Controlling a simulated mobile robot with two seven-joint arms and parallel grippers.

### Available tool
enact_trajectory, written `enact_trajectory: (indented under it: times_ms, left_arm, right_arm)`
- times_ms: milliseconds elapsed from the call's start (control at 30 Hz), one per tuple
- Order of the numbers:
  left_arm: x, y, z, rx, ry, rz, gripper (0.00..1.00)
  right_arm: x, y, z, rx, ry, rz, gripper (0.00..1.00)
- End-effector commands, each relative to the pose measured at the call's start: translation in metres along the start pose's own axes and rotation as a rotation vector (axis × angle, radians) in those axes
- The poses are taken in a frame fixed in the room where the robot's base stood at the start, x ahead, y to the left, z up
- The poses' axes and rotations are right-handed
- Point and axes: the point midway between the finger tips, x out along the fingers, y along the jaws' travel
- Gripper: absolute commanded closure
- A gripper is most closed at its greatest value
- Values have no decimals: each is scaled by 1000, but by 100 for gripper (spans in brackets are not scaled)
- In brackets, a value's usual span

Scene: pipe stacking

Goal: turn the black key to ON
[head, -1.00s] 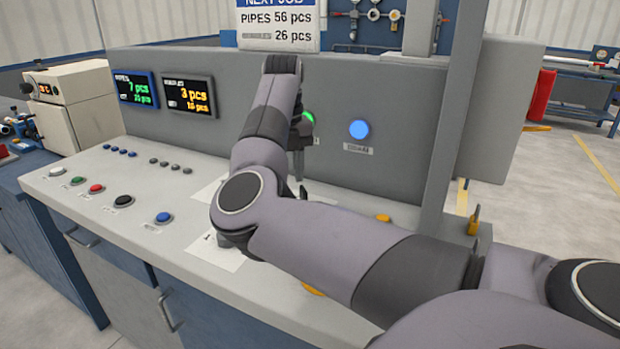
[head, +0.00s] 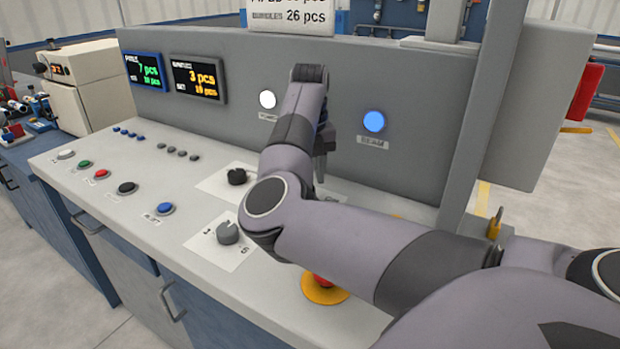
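A black rotary switch (head: 237,176), which looks like the black key, stands on a white label plate on the console top. Its label cannot be read. My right arm comes in from the right and crosses over the console. Its gripper (head: 320,168) points down behind the forearm, to the right of the black switch and apart from it. The gripper is mostly hidden, so its opening and any contents cannot be told. Another white plate shows only in part below the gripper. My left gripper is not in view.
A grey numbered knob (head: 228,232) sits in front of the black switch. A red stop button (head: 322,282) on a yellow base is below my arm. A blue push button (head: 165,209) is at left. White (head: 267,99) and blue (head: 374,121) lamps are on the panel.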

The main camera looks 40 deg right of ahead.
Motion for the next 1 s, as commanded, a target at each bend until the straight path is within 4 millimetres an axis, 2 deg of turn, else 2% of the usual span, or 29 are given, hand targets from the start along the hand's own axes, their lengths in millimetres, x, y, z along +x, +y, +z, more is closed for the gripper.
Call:
enact_trajectory:
  times_ms: [100,200,467,600,1000]
  left_arm:
    - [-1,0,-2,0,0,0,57]
    - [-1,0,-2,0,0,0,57]
    - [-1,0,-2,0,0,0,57]
    - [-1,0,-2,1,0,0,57]
    - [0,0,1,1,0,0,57]
  right_arm:
    - [14,0,0,0,2,0,63]
    - [19,0,0,1,0,0,63]
    - [21,0,0,1,-1,1,63]
    - [20,0,0,1,-1,1,100]
    - [20,0,0,43,-2,2,100]
